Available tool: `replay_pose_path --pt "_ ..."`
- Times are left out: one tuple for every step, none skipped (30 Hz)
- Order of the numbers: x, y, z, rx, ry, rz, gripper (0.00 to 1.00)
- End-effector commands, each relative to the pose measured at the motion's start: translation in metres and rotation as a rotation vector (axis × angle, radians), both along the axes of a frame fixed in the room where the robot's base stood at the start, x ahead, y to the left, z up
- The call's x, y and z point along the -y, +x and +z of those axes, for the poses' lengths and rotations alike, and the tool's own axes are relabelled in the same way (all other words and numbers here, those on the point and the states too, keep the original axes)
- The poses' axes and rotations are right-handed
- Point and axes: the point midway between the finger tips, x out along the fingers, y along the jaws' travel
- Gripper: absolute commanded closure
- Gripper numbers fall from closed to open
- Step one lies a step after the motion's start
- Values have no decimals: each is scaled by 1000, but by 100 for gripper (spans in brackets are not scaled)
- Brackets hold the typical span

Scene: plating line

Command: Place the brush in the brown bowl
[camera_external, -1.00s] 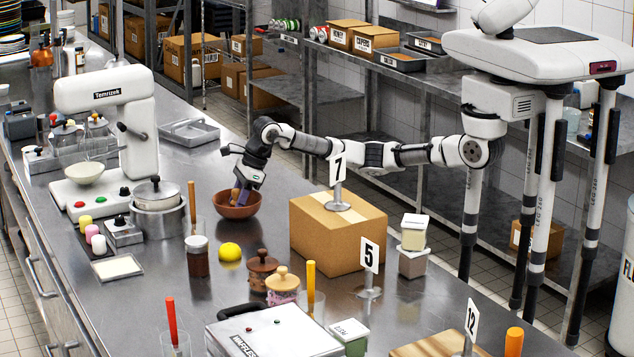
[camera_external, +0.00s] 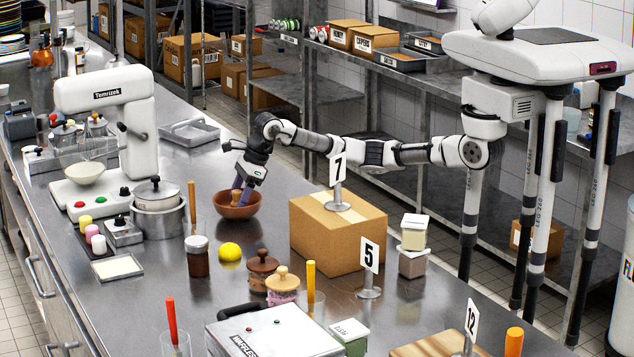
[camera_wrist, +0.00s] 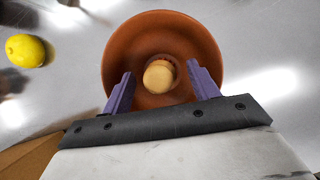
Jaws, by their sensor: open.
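The brown bowl (camera_external: 240,210) stands on the steel counter, and it fills the upper middle of the wrist view (camera_wrist: 135,45). The brush (camera_wrist: 159,76) is inside the bowl, seen end-on as a round tan handle end; a small part of it shows in the external view (camera_external: 235,197). My gripper (camera_external: 243,194) is over the bowl, with its purple fingers reaching down into it. In the wrist view the fingers (camera_wrist: 160,88) are spread apart on either side of the brush, with gaps, not touching it. The brush's lower end is hidden.
A yellow lemon (camera_external: 230,251) lies in front of the bowl. A cardboard box (camera_external: 335,238) with a number 7 sign stands to the right, under my arm. A steel pot (camera_external: 158,216) and a mixer (camera_external: 120,120) stand to the left. Free counter lies behind the bowl.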

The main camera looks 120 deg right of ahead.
Motion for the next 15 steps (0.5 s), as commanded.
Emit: replay_pose_path --pt "0 -4 7 3 -4 1 40" --pt "0 -7 12 4 -6 1 40" --pt "-1 -11 20 3 -5 0 40" --pt "-1 -13 26 4 -5 -1 40" --pt "-2 -16 33 3 -6 0 40" --pt "-3 -20 41 3 -6 1 40" --pt "-3 -23 47 3 -6 0 40" --pt "-4 -26 53 3 -6 -1 40" --pt "-4 -29 60 3 -6 -1 40" --pt "-5 -31 65 3 -5 -1 40" --pt "-6 -34 70 2 -5 0 40" --pt "-6 -36 76 2 -5 0 40" --pt "-7 -38 80 2 -4 1 40" --pt "-7 -40 84 2 -4 0 40" --pt "-7 -41 88 1 -3 0 40"
